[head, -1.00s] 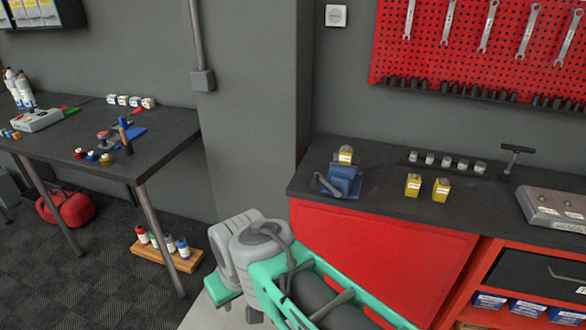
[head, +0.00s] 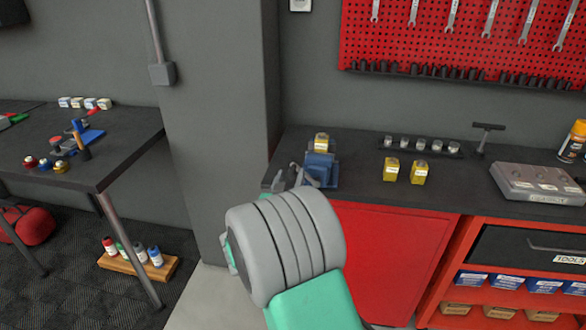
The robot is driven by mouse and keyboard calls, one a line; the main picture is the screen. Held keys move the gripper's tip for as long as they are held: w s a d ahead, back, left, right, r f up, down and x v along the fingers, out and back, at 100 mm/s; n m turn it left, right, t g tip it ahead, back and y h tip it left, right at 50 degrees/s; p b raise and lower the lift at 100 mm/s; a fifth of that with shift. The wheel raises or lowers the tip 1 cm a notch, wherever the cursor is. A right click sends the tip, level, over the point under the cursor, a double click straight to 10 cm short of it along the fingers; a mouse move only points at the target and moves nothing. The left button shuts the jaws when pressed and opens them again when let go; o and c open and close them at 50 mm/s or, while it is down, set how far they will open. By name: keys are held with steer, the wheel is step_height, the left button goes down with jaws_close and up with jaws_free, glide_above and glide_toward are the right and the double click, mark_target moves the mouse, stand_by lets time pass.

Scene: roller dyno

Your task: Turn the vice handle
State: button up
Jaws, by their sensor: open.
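The blue vice (head: 320,169) stands at the left front corner of the black workbench top. Its grey handle (head: 298,177) is on the vice's left side and is only partly visible. My gripper (head: 286,180) is mostly hidden behind the large grey joint of my arm. Small grey parts of it seem to show right by the handle. It is open. I cannot tell whether it touches the handle or whether the handle lies between the fingers.
A yellow-labelled block (head: 321,143) is at the vice. Two yellow blocks (head: 391,170) stand to its right, with a row of small jars (head: 422,146) behind. A grey pillar (head: 215,110) rises left of the bench. A red cabinet front (head: 395,255) is below.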

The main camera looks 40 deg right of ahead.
mark_target(293, 166)
steer(key=x, duration=0.4)
steer(key=shift+d+p, duration=0.1)
steer(key=shift+p, duration=0.3)
jaws_close()
steer(key=shift+w, duration=0.1)
stand_by(0.9)
